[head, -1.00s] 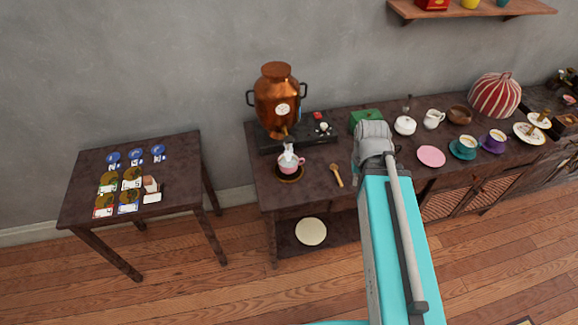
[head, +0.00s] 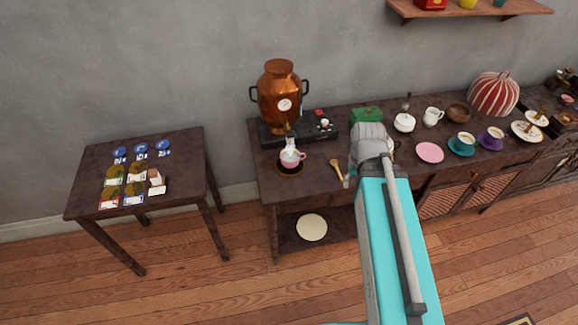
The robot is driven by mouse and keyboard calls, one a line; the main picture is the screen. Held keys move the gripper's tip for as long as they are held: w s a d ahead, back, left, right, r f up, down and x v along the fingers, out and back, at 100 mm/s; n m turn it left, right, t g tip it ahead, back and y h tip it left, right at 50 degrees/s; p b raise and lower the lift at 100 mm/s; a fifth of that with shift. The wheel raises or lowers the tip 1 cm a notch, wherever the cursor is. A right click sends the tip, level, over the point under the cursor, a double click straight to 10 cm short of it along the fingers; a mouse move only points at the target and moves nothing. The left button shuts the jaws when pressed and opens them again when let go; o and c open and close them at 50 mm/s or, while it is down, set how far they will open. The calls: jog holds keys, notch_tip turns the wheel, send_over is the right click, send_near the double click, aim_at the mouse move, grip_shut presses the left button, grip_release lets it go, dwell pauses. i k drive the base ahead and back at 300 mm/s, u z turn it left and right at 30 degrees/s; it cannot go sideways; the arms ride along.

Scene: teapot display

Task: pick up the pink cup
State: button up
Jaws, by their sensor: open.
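The pink cup (head: 291,160) stands upright on a dark saucer (head: 290,171) at the front left of the long dark table. Whitish steam or foam shows at its top, just below the tap of the copper samovar (head: 280,92). My arm's teal link rises from the bottom edge to a grey joint, to the right of the cup.
A wooden spoon (head: 337,169) lies right of the cup. A green box (head: 366,115), a white sugar bowl (head: 404,123), a pink plate (head: 430,153) and a teal cup (head: 464,141) stand further right. A small table (head: 85,205) with cards is at left, with a floor gap between.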

aim_at(293, 159)
jog(key=u, duration=0.55)
jog(key=k, duration=1.2)
jog(key=u, duration=0.65)
jog(key=i, duration=2)
jog(key=z, duration=0.8)
